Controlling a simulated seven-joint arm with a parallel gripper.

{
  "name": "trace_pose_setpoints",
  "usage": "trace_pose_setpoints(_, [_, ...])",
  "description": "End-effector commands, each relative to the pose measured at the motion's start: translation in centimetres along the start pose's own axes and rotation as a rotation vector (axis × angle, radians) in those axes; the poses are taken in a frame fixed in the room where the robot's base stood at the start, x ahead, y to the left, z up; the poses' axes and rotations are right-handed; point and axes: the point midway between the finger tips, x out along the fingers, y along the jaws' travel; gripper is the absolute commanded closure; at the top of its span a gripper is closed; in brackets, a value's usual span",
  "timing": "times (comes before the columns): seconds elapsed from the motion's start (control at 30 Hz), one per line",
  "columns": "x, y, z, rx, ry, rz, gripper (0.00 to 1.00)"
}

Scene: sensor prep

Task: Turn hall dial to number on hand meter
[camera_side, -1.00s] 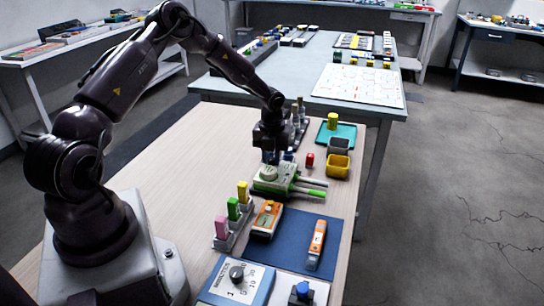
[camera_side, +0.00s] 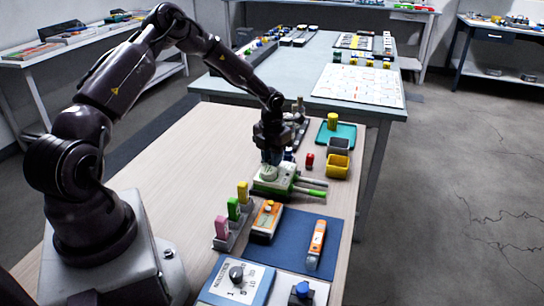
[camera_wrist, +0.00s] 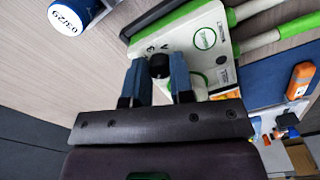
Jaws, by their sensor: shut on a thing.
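My gripper (camera_side: 269,163) points down over a white and green device (camera_side: 278,186) with two green-tipped leads. In the wrist view, my gripper's blue fingers (camera_wrist: 158,75) are shut on a small black knob (camera_wrist: 159,65) on this device (camera_wrist: 205,40). Letters show beside the knob, but its setting is hard to read. An orange hand meter (camera_side: 266,220) lies at the left edge of the blue mat; its reading is too small to read. A panel with a dark dial (camera_side: 236,273) marked with numbers stands at the front. I cannot tell which dial is the hall dial.
An orange tool (camera_side: 317,243) lies on the blue mat (camera_side: 288,232). A rack of coloured blocks (camera_side: 233,215) stands left of the meter. Yellow (camera_side: 337,166) and grey (camera_side: 339,146) bins and a small red block (camera_side: 309,160) are beyond the device. The table's left part is clear.

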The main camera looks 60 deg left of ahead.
Motion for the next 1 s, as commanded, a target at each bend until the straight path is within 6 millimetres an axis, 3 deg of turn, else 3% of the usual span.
trace_pose_setpoints(0.27, [0.0,0.0,0.0,-0.001,-0.001,0.0,1.0])
trace_pose_setpoints(0.3, [0.0,0.0,0.0,-0.001,-0.001,0.0,0.69])
trace_pose_setpoints(0.33, [0.0,0.0,0.0,-0.001,-0.001,0.0,0.66])
trace_pose_setpoints(0.67, [-0.4,0.0,0.1,-0.002,-0.002,0.001,0.66])
trace_pose_setpoints(0.77, [-1.5,0.1,0.1,-0.003,-0.003,0.001,0.66])
trace_pose_setpoints(1.0, [-6.7,0.1,0.1,-0.003,-0.006,0.002,0.66])
